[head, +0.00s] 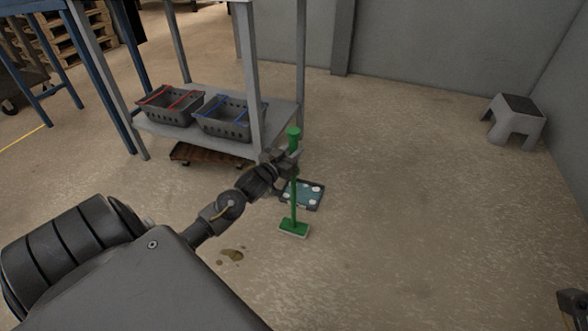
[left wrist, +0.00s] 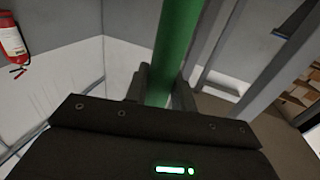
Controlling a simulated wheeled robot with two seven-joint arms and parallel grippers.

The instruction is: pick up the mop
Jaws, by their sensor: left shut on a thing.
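The green mop (head: 294,210) stands upright, with a thick grip at the top and a flat green head (head: 294,230) with a pale underside at or just above the floor; I cannot tell whether it touches. My left gripper (head: 291,159) is shut on the mop's handle, below its top end. In the left wrist view the green handle (left wrist: 178,45) runs up between the fingers (left wrist: 160,88), tilted in the picture. A dark part at the lower right edge of the head view looks like my right gripper (head: 573,303); its jaws cannot be made out.
A dark tray (head: 319,204) with pale round things lies on the floor behind the mop. Brown stains (head: 232,255) mark the floor. A table with a lower shelf (head: 160,128) holding two crates stands close behind. A grey step stool (head: 516,120) stands right; the floor between is clear.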

